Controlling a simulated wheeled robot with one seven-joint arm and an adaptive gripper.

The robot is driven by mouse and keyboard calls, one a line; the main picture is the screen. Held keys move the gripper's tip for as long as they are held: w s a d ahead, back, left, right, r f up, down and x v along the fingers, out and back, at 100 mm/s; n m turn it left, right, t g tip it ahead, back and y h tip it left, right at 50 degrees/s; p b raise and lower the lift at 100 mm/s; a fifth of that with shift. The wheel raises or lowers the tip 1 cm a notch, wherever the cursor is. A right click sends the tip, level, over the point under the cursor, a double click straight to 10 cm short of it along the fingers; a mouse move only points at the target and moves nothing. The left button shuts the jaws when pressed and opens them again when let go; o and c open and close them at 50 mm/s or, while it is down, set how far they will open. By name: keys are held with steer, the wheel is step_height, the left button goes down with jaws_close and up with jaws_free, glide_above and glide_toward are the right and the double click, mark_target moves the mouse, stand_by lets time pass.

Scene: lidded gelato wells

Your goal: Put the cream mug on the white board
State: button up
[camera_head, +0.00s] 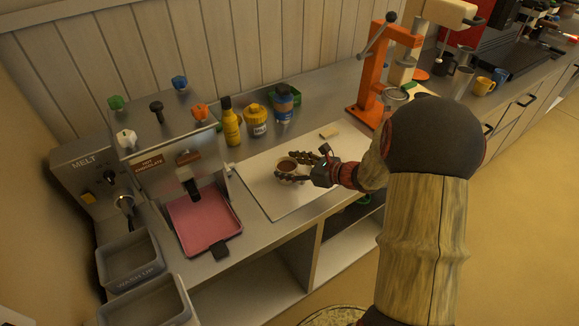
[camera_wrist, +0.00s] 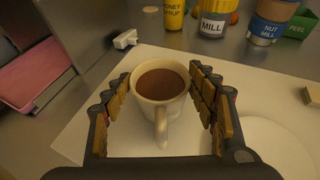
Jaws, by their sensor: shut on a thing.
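The cream mug (camera_head: 286,169) holds a brown liquid and is upright. In the wrist view the mug (camera_wrist: 146,110) stands between the padded fingers of my gripper (camera_wrist: 160,82), with its handle toward the wrist. My gripper (camera_head: 291,165) is shut around the mug's sides. The white board (camera_head: 268,198) lies flat on the steel counter, and the mug is over its middle part. The board also shows under the mug in the wrist view (camera_wrist: 78,140). Whether the mug's base touches the board is hard to tell.
A yellow bottle (camera_head: 230,124), a yellow-lidded jar (camera_head: 256,124) and a blue jar (camera_head: 283,105) stand behind the board. A small beige block (camera_head: 330,131) is near its back right. A pink tray (camera_head: 203,222) is left, an orange press (camera_head: 371,85) right.

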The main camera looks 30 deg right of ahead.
steer(key=o, duration=1.5)
